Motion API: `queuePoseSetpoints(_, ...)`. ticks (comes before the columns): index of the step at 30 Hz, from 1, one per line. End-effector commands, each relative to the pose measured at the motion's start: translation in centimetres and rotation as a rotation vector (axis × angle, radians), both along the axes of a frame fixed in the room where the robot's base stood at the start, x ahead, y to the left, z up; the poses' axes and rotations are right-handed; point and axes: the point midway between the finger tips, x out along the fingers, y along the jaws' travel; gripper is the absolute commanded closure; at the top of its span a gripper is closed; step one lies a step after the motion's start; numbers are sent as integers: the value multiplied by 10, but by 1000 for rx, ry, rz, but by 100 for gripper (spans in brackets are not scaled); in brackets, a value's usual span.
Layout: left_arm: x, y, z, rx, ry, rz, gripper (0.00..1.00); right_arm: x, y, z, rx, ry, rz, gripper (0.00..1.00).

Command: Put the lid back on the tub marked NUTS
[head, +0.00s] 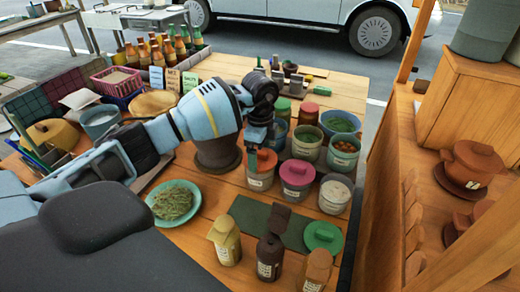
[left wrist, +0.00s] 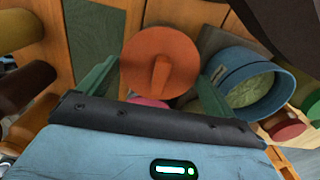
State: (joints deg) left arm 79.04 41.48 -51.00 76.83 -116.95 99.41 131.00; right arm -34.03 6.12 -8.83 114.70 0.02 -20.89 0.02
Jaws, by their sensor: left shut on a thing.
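An orange lid (head: 266,160) with a raised bar handle is at the top of a pale labelled tub (head: 260,183). My left gripper (head: 256,155) is over it, pointing down. In the left wrist view the orange lid (left wrist: 160,65) lies between the two green fingers, which are shut on it. I cannot tell whether the lid rests on the tub or is just clear of it. An open tub with brown contents (head: 343,155) stands to the right; its label is too small to read. A green lid (head: 323,236) lies on the dark green mat (head: 250,215). My right gripper is out of view.
A pink-lidded tub (head: 297,178) and a white-filled open tub (head: 334,194) stand close on the right. An open blue tub (left wrist: 250,80) is beside the gripper. A green plate of herbs (head: 175,203) and several lidded jars (head: 226,242) stand nearer.

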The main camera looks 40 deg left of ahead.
Motion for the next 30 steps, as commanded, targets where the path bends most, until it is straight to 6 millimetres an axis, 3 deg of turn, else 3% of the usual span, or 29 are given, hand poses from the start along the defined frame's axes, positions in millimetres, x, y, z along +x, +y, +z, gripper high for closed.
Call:
queuePoseSetpoints(12,0,0,0,0,0,0,30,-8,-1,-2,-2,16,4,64)
queuePoseSetpoints(30,0,-1,1,0,0,0,30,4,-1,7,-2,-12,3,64)
